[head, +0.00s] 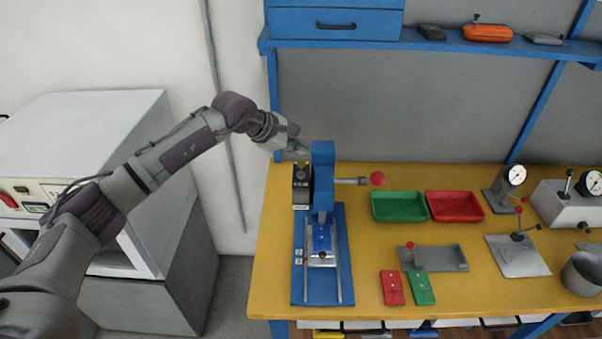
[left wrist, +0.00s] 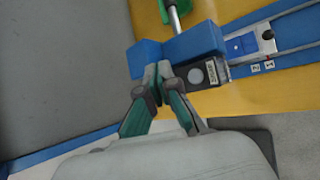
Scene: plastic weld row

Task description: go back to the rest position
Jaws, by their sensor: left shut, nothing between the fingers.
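My left arm reaches in from the left in the head view, and its gripper (head: 297,148) is beside the top of the blue welding press (head: 323,170), at the table's back left. In the left wrist view the gripper (left wrist: 158,75) is shut with its fingertips together and nothing between them. The tips overlap the blue press head (left wrist: 195,42) in that picture; I cannot tell whether they touch it. My right gripper is in neither view.
The yellow table (head: 380,300) holds a green tray (head: 400,220), a red tray (head: 455,219), a grey fixture (head: 440,268), and red and green plates. Gauges and a metal pot stand at the right. A white machine (head: 100,120) stands left. A blue shelf (head: 450,44) is above.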

